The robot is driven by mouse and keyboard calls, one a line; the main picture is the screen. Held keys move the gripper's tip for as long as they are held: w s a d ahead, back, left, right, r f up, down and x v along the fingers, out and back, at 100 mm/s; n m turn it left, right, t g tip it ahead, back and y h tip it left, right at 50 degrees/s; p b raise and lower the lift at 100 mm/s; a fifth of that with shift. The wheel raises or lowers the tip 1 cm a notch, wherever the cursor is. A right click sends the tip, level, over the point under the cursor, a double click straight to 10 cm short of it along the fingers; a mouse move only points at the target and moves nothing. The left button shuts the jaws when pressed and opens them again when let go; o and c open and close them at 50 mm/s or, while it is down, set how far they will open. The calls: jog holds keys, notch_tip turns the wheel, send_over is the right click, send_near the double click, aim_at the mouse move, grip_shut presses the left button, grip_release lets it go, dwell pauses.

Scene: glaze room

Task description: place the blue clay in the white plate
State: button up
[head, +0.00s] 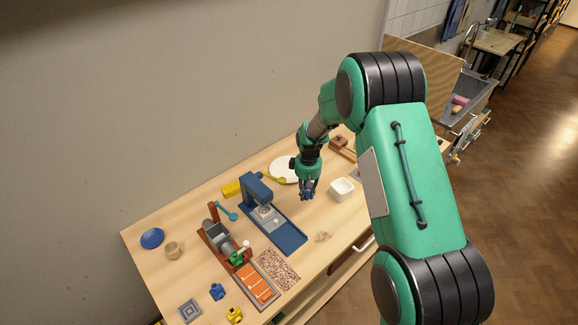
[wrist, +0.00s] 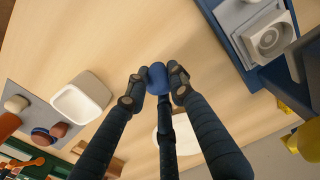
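My gripper (head: 308,194) hangs over the table in the head view, between the white plate and a white square dish. The blue clay is hard to make out there among the dark fingers. In the wrist view the plate (wrist: 188,143) shows partly, behind my fingers.
The white square dish (head: 342,189) stands right of my gripper. A blue press (head: 283,228) stands to the left. A grey board (wrist: 30,100) with several coloured lumps is beside the dish. Bare wood lies below my gripper.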

jog(key=shift+w+a+f+p, duration=0.2)
jog(key=shift+w+a+p, duration=0.35)
jog(key=shift+w, duration=0.3)
jog(key=shift+w+a+f+p, duration=0.15)
jog(key=shift+w+a+p, duration=0.15)
jog(key=shift+w+a, duration=0.4)
jog(key=shift+w, duration=0.25)
jog(key=p, duration=0.2)
send_over(293, 175)
jog(key=shift+w+a+f, duration=0.15)
jog(key=shift+w+f, duration=0.05)
jog(key=shift+f, duration=2.3)
jog(key=o, duration=1.3)
jog(key=shift+s, duration=0.1)
jog(key=shift+r, duration=6)
